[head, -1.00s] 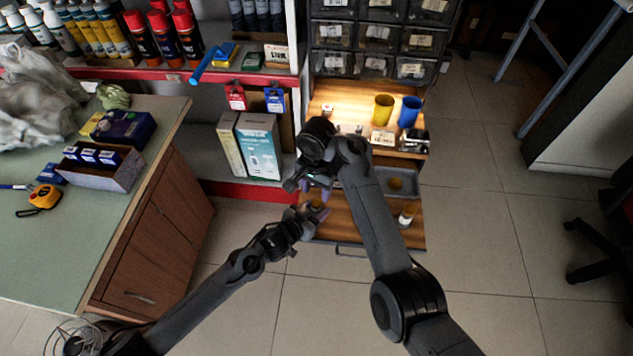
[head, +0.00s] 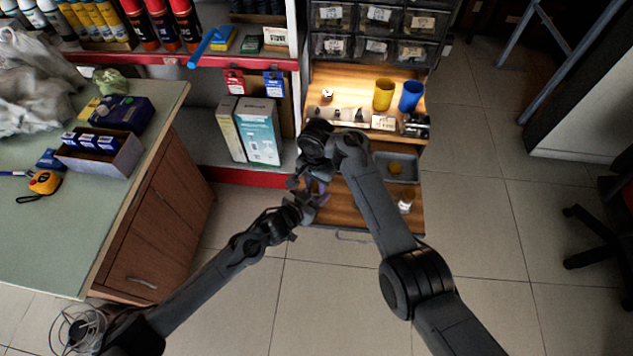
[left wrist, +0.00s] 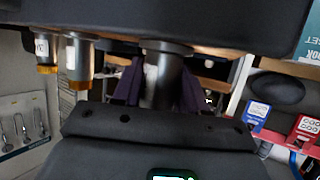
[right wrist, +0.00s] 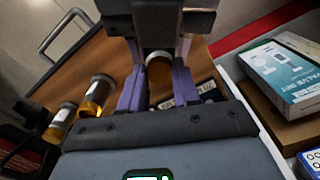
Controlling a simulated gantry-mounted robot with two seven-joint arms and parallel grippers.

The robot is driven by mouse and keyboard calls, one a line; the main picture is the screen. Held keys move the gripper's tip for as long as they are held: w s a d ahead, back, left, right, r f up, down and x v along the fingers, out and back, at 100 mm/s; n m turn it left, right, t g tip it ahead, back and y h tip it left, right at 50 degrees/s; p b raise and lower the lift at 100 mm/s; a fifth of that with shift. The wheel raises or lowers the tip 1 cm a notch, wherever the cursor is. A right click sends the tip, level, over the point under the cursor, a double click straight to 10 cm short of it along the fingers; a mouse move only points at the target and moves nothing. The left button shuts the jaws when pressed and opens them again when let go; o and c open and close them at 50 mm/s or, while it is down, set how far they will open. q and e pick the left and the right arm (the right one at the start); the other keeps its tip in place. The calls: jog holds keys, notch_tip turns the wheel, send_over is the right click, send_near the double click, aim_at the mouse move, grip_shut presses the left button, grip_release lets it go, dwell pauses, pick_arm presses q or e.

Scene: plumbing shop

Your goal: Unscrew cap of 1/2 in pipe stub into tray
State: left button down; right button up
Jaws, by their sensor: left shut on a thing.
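My left gripper (head: 303,208) is shut on the dark pipe stub (left wrist: 164,78), which shows between its purple fingers in the left wrist view. My right gripper (head: 316,184) is just above it, over the drawer front. In the right wrist view its purple fingers (right wrist: 158,85) stand apart on either side of the amber-brown cap (right wrist: 159,67). I cannot tell whether they touch the cap. The dark body of the other gripper hides what is behind the cap. The grey tray (head: 411,159) lies on the drawer to the right, with a small brownish round thing inside.
A yellow cup (head: 383,95) and a blue cup (head: 411,97) stand on the lit shelf behind. A boxed valve set (head: 259,131) stands left of the drawer. The floor in front is clear.

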grip_shut()
jog(key=n, duration=1.4)
jog(key=shift+r+n, duration=0.1)
jog(key=shift+n, duration=0.3)
jog(key=n, duration=0.7)
jog(key=shift+n, duration=0.3)
jog(key=n, duration=1.3)
jog(key=shift+n, duration=0.3)
jog(key=n, duration=1.2)
jog(key=shift+n, duration=0.4)
jog(key=n, duration=0.7)
jog(key=o, duration=0.7)
grip_release()
